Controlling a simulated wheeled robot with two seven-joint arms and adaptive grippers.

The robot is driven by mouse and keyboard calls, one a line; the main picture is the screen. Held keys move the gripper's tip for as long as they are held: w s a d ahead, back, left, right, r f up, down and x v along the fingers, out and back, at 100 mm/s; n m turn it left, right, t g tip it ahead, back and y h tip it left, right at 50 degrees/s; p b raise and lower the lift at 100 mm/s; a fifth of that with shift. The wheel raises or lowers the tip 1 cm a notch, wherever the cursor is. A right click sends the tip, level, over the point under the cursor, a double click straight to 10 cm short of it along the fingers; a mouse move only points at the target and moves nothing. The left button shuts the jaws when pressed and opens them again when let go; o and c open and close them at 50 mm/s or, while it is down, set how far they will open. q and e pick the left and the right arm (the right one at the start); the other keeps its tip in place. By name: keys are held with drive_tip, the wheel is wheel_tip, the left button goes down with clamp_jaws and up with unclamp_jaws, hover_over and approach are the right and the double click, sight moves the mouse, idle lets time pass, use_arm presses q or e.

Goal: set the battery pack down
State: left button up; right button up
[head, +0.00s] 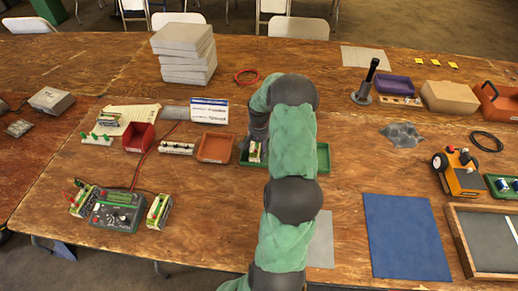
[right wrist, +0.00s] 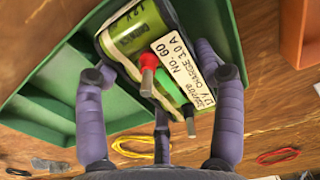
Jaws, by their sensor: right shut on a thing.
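The battery pack (right wrist: 140,35) is green with a white label, a red cap and a green cap. My right gripper (right wrist: 155,65) is shut on it, with purple-grey fingers on both sides. In the head view the pack (head: 255,152) shows just left of my right arm, at the green tray (head: 323,158). In the right wrist view the tray (right wrist: 45,105) lies behind the pack. I cannot tell whether the pack touches the tray floor. My arm hides the middle of the tray and most of the gripper (head: 258,130). My left gripper is not in view.
A charger (head: 117,211) with two similar packs beside it stands at front left. An orange-brown bin (head: 215,147) is close left of the tray. A blue mat (head: 405,236) and a wooden-framed tray (head: 485,240) lie at right. Bare tabletop lies right of the green tray.

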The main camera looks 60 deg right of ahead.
sight(259, 146)
drive_tip(key=o, duration=1.7)
drive_tip(key=shift+f, duration=0.1)
wheel_tip(259, 146, up, 12)
drive_tip(key=p, duration=0.4)
